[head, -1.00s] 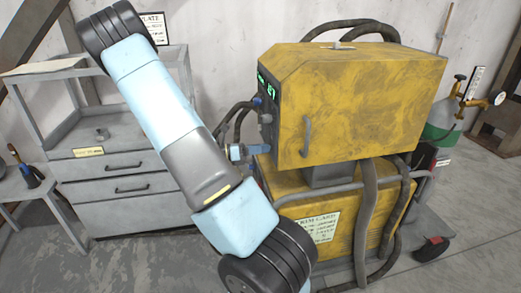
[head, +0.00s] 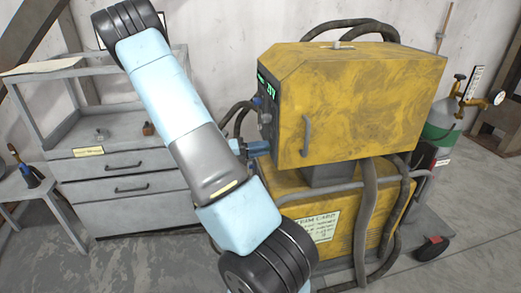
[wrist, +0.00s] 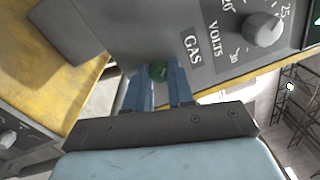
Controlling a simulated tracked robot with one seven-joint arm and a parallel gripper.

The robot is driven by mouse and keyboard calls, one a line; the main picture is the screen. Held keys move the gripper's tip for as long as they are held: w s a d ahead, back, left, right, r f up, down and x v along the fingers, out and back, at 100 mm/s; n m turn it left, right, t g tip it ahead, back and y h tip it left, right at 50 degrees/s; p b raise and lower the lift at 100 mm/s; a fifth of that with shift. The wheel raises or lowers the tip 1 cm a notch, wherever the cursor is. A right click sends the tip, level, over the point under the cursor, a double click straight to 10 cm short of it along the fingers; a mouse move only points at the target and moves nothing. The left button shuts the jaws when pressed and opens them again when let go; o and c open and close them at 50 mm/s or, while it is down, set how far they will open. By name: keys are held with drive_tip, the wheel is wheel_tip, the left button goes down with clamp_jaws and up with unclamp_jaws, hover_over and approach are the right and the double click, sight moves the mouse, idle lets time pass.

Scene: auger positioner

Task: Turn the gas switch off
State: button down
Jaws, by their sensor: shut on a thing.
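Only the switch's rounded top shows between the fingertips. In the head view my gripper (head: 258,147) reaches the lower front panel of the yellow welder (head: 365,105). The switch is hidden there, and which way it is set cannot be told.
A grey volts knob (wrist: 263,29) sits near the gas switch on the panel. Hoses (head: 370,215) hang at the welder's front and side. A grey drawer cabinet (head: 120,170) stands left, a green gas bottle (head: 445,118) right. Open floor lies at lower left.

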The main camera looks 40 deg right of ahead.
drive_tip(key=shift+n, duration=0.7)
drive_tip(key=c, duration=1)
unclamp_jaws()
drive_tip(key=v, duration=1.3)
drive_tip(key=shift+w+a+f, duration=0.15)
drive_tip(key=shift+w+a, duration=0.05)
drive_tip(key=shift+a, duration=0.15)
